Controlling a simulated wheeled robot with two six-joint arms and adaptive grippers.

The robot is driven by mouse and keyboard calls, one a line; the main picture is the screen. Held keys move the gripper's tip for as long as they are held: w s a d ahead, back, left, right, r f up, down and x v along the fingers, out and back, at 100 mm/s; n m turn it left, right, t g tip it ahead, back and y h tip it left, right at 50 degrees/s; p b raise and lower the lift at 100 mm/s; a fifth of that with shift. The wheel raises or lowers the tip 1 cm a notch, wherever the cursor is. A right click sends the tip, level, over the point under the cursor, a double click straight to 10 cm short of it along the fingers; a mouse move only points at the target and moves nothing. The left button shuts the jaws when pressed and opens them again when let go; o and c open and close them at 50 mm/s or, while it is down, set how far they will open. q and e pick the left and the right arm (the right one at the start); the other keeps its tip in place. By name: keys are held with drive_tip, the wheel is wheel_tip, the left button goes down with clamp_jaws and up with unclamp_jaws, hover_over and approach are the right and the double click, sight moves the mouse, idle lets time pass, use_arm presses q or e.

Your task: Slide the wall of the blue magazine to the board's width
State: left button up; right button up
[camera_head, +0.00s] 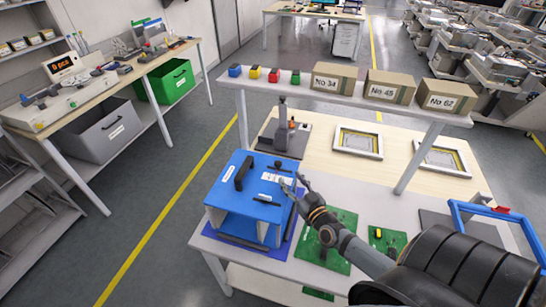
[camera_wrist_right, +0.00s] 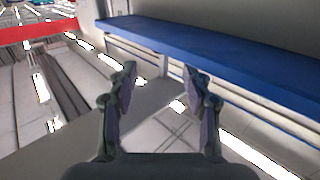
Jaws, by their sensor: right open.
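The blue magazine (camera_head: 240,203) stands on a blue mat at the left of the worktable. It has a blue top plate with a black handle (camera_head: 244,173), and an open front. My right gripper (camera_head: 294,181) is at its right edge, near the top. In the right wrist view my right gripper (camera_wrist_right: 155,85) is open with nothing between its fingers. A long blue edge (camera_wrist_right: 230,50) runs beyond the fingers there. I cannot tell whether a finger touches the magazine. A green board (camera_head: 318,249) lies right of the magazine, partly under my right arm. My left gripper is out of view.
A shelf (camera_head: 300,90) above the table holds small coloured blocks and several cardboard boxes (camera_head: 333,83). A second green board (camera_head: 386,242) lies further right, near a blue frame (camera_head: 459,221). A dark stand (camera_head: 282,138) is behind the magazine.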

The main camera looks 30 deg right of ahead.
sight(278, 162)
drive_tip(key=shift+w+r, duration=0.3)
drive_tip(key=shift+w, duration=0.05)
drive_tip(key=w+b, duration=0.1)
drive_tip(key=w, duration=0.2)
drive_tip(key=shift+w, duration=0.25)
drive_tip(key=w, duration=0.2)
drive_tip(key=w+b, duration=0.1)
drive_tip(key=shift+w+d+f, duration=0.2)
drive_tip(key=shift+w+f, duration=0.05)
drive_tip(key=shift+w, duration=0.15)
drive_tip(key=shift+w+d, duration=0.1)
drive_tip(key=shift+w, duration=0.65)
drive_tip(key=shift+r, duration=0.15)
drive_tip(key=shift+c, duration=0.5)
drive_tip(key=c, duration=0.5)
clamp_jaws()
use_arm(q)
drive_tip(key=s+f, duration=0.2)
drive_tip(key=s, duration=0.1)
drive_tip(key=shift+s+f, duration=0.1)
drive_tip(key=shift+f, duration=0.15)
